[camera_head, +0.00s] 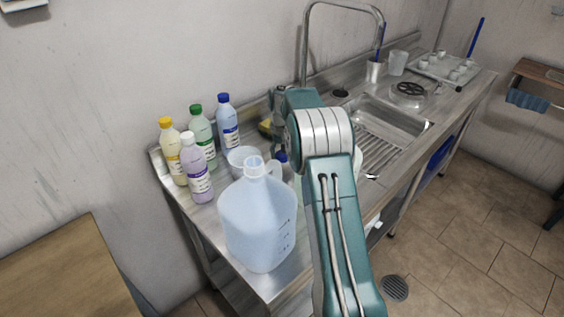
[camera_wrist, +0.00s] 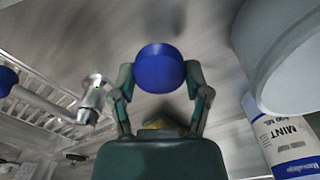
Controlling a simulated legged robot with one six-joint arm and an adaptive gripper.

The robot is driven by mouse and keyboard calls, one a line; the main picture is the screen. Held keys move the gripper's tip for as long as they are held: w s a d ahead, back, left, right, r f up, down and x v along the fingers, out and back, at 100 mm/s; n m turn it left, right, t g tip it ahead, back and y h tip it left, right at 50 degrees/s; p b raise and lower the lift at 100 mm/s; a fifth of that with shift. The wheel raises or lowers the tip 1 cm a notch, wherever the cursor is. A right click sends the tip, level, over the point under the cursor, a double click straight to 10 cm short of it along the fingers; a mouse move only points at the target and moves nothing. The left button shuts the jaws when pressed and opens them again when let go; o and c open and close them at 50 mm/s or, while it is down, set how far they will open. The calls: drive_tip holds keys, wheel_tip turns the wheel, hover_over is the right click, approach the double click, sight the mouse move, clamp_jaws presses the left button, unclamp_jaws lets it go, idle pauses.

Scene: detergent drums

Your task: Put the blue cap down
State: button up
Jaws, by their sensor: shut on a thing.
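The blue cap (camera_wrist: 160,68) is round and sits between the two fingers of my gripper (camera_wrist: 160,76) in the wrist view. My gripper is shut on it, and a steel surface shows behind it. In the head view my arm hides most of the gripper. A small blue piece (camera_head: 282,157) shows just left of my arm there; I cannot tell whether it is the held cap. The cap's height above the counter is unclear.
A large translucent jug (camera_head: 258,222) stands at the counter's near end, with a pale bowl (camera_head: 242,158) behind it. Several capped bottles (camera_head: 196,168) stand by the wall. A MINT bottle (camera_wrist: 288,140) and a pale round vessel (camera_wrist: 285,55) are close on the wrist view's right.

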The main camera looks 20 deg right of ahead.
sight(282, 161)
drive_tip(key=shift+f, duration=1.75)
drive_tip(key=shift+f, duration=0.1)
drive_tip(key=o, duration=0.7)
wheel_tip(282, 161, up, 12)
drive_tip(key=shift+r, duration=0.1)
drive_tip(key=shift+s, duration=0.1)
